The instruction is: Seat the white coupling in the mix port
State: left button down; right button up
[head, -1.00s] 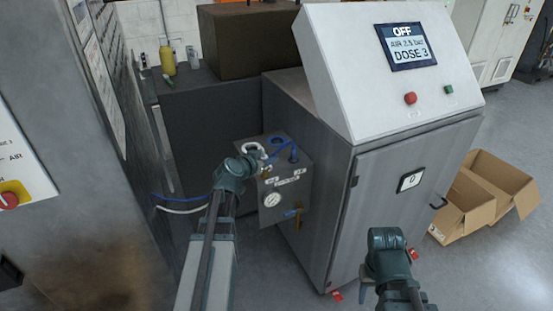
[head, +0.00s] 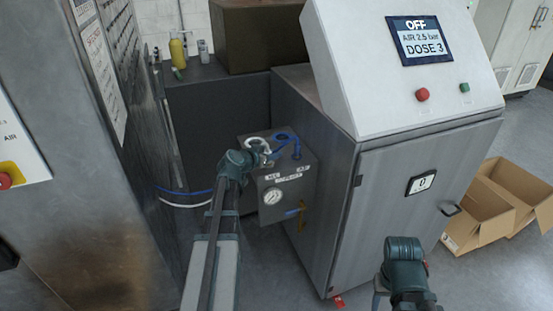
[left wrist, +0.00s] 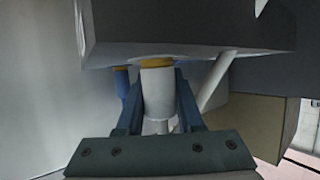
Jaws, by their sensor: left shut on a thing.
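The white coupling (left wrist: 157,95) stands upright between the two blue fingers of my left gripper (left wrist: 156,110) in the left wrist view. The gripper is shut on it. Its upper end is at a brass-coloured ring (left wrist: 154,63) on the face of the grey box (left wrist: 190,28); I cannot tell whether it is fully in. In the head view my left gripper (head: 264,154) is at the top of the grey box (head: 290,197) with the gauge, and the coupling is too small to make out. My right arm shows at the lower right, but its fingertips are hidden.
The grey cabinet (head: 390,205) stands close on the right, a tall steel machine (head: 85,215) on the left. Open cardboard boxes (head: 480,215) lie far right.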

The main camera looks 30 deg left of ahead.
pick_arm(q)
jog(key=shift+s+a+r, duration=0.1)
jog(key=shift+a, duration=0.05)
jog(key=shift+f, duration=0.25)
jog(key=c, duration=0.5)
grip_release()
jog(key=shift+r, duration=0.1)
jog(key=shift+c, duration=0.2)
